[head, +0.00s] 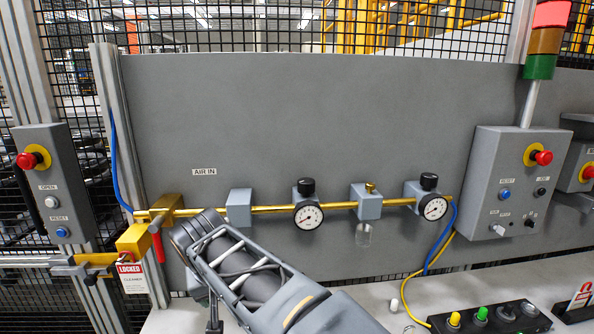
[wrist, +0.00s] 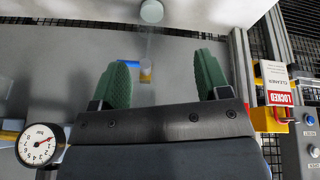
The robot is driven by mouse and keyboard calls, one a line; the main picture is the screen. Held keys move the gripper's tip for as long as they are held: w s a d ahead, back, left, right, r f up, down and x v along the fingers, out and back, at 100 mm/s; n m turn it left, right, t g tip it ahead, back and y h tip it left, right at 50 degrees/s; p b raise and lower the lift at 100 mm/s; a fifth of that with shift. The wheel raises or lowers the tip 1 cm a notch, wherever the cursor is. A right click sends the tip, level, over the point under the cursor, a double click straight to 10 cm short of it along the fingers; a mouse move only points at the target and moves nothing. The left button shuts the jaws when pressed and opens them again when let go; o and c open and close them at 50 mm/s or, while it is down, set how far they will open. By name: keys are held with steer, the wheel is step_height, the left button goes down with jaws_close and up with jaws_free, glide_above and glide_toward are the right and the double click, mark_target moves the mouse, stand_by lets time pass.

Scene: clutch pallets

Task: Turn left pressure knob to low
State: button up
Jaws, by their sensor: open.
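The left pressure knob (head: 307,186) is black and sits on a grey regulator block above a round white dial gauge (head: 308,215) on the brass pipe. The right knob (head: 429,181) sits above a similar gauge (head: 434,207). My gripper (wrist: 160,75) has two green fingers spread wide apart with nothing held between them. In the head view my arm is left of and below the left gauge, and hides the fingers. A white dial gauge (wrist: 40,145) shows at the lower left of the wrist view, outside the fingers. The knob setting is not readable.
A yellow lockout with a red and white LOCKED tag (head: 132,277) hangs left of my arm, and also shows in the wrist view (wrist: 278,85). Control boxes (head: 55,185) (head: 510,185) stand at both sides. A small clear bowl (head: 363,234) hangs between the gauges.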

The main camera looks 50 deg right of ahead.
steer(key=w+d+r+m+g+h+p, duration=0.1)
steer(key=d+r+m+h, duration=0.1)
steer(key=d+r+m, duration=0.45)
steer(key=w+d+r+m+h+p, duration=0.1)
steer(key=d+r+h+p, duration=0.15)
steer(key=r, duration=0.75)
steer(key=m+g+h, duration=0.2)
steer(key=m, duration=0.4)
glide_toward(305, 181)
steer(key=shift+y, duration=0.25)
steer(key=p+x, duration=0.1)
steer(key=x, duration=0.4)
steer(key=p+x, duration=0.1)
steer(key=x, duration=0.4)
steer(key=shift+d, duration=0.4)
steer(key=shift+c, duration=0.2)
steer(key=c, duration=0.9)
